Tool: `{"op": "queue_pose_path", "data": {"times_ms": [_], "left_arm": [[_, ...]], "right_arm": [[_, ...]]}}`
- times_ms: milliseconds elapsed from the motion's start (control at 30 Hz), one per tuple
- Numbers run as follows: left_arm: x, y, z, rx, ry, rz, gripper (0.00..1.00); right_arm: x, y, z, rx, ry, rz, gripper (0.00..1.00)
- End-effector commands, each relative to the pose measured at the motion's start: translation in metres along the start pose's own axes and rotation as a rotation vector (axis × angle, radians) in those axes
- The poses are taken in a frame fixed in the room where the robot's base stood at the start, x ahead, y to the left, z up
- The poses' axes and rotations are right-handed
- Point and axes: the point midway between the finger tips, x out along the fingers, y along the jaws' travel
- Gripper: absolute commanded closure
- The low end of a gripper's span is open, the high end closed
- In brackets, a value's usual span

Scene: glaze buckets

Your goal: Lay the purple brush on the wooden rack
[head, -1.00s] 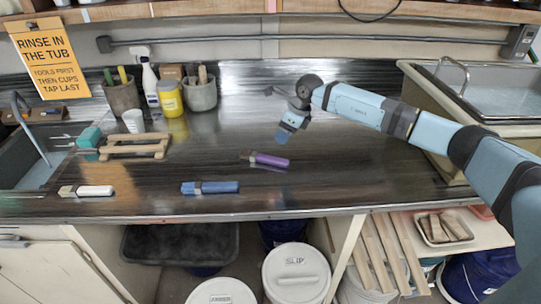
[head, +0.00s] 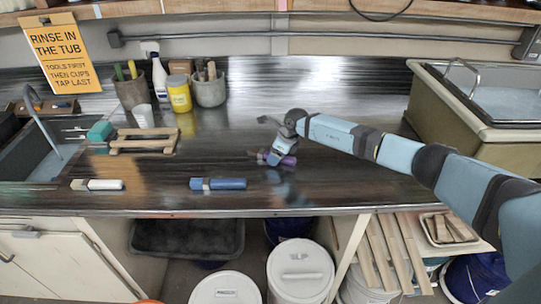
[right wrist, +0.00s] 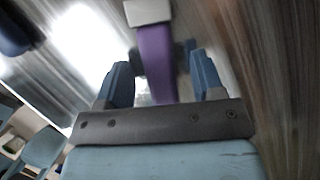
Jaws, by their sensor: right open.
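The purple brush (head: 289,161) lies on the dark counter near the middle in the head view, partly covered by my right gripper (head: 275,157). In the right wrist view, the purple handle (right wrist: 153,52) runs between the two blue fingers of my right gripper (right wrist: 160,65). The fingers are apart, with a gap visible on the right side of the handle. The pale end of the brush (right wrist: 147,11) is at the top of that view. The wooden rack (head: 143,150) stands on the counter to the left, its slats bare. My left gripper is not in view.
A blue brush (head: 228,184) and a white brush (head: 103,185) lie along the front of the counter. A teal block (head: 99,131) is at the rack's left end. A white cup (head: 143,117), yellow jar (head: 179,95) and tool pots stand behind. The counter between rack and brush is clear.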

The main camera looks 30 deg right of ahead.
Motion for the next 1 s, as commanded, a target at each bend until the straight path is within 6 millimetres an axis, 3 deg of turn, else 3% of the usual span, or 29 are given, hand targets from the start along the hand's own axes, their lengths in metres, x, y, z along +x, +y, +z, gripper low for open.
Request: {"op": "queue_pose_path", "data": {"times_ms": [500, 733, 800, 1000], "left_arm": [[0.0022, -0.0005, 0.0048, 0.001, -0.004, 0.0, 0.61], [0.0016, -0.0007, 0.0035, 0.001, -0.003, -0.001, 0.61], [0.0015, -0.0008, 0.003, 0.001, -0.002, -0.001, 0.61], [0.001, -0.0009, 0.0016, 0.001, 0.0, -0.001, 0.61]], "right_arm": [[0.0029, -0.0001, -0.001, 0.0, 0.0, -0.001, 0.38], [0.0022, 0.0, -0.0007, 0.0, 0.0, 0.0, 0.89], [0.0021, -0.0001, -0.0006, 0.0, -0.001, 0.0, 0.95], [0.0019, 0.0, -0.0005, 0.0, 0.0, 0.0, 0.96]]}}
